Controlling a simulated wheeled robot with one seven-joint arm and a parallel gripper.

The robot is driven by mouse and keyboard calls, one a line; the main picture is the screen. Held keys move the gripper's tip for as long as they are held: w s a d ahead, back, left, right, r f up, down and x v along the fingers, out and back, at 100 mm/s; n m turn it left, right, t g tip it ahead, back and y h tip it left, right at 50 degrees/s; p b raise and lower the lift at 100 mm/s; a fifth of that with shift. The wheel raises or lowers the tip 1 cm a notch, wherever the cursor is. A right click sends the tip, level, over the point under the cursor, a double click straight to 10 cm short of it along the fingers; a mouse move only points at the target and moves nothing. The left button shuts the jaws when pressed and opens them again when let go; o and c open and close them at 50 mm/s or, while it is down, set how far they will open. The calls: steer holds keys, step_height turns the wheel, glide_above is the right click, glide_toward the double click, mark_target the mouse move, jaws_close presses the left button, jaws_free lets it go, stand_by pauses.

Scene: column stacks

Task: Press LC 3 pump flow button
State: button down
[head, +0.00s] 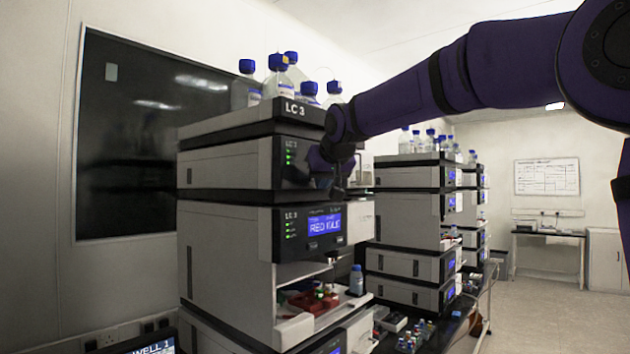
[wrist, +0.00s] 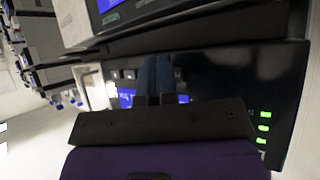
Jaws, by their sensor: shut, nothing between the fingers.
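The LC 3 stack (head: 222,230) stands at the left in the head view. Its upper module, the pump (head: 228,165), has an LC 3 label and green lights on a dark front panel. My gripper (head: 322,160) is in front of the right part of this panel and hides its display and buttons there. In the wrist view my gripper (wrist: 155,70) is shut, with two blue fingers side by side pointing at the dark panel (wrist: 235,75). Part of a blue display (wrist: 127,98) and small grey squares show beside the fingers. I cannot tell whether the fingertips touch the panel.
Below the pump is a module with a lit blue screen (head: 325,223) and an open bay of vials. Blue-capped bottles (head: 278,77) stand on top of the stack. More instrument stacks (head: 405,205) stand behind to the right. The floor at right is clear.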

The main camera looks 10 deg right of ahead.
steer(key=shift+s+d, duration=0.1)
steer(key=shift+s, duration=0.05)
steer(key=shift+s+d, duration=0.4)
steer(key=shift+s, duration=0.15)
stand_by(0.4)
steer(key=s+d, duration=0.1)
steer(key=s, duration=0.1)
steer(key=s+d, duration=0.2)
stand_by(0.3)
stand_by(0.7)
steer(key=s+d+f+g, duration=0.2)
steer(key=s+f, duration=0.5)
steer(key=s, duration=0.4)
steer(key=s+d+f+g, duration=0.1)
steer(key=s+d+f, duration=0.1)
steer(key=s+f, duration=0.6)
steer(key=s+d+f+m+g+h, duration=0.1)
steer(key=s+f, duration=0.6)
steer(key=s, duration=0.9)
steer(key=shift+s+d+f+g, duration=0.3)
steer(key=shift+d+g, duration=0.2)
steer(key=shift+g, duration=0.3)
